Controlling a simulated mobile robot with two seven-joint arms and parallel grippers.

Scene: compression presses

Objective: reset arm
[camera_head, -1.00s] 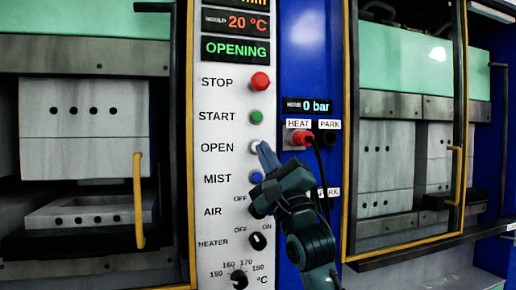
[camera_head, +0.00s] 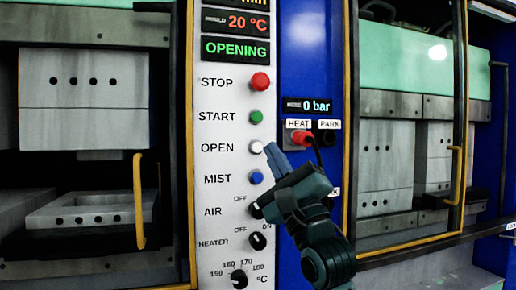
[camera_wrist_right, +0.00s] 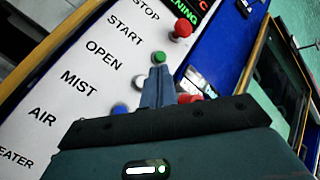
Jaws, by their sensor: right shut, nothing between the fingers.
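My right gripper (camera_head: 270,150) is shut and empty, its blue-grey fingertips just right of the white OPEN button (camera_head: 256,147) in the head view. The button is fully visible there, and a small gap seems to separate them. In the right wrist view, my right gripper's closed fingers (camera_wrist_right: 157,85) point at the control panel (camera_wrist_right: 60,70), below the green START button (camera_wrist_right: 159,57). The OPEN button (camera_wrist_right: 138,82) is to their left. My left gripper is not in view.
The display (camera_head: 236,49) reads OPENING. The left press has a raised upper mould block (camera_head: 84,115) above a lower block (camera_head: 95,204). A red plug (camera_head: 302,137) with a black cable is close to my right gripper. The right press (camera_head: 388,150) stands beyond.

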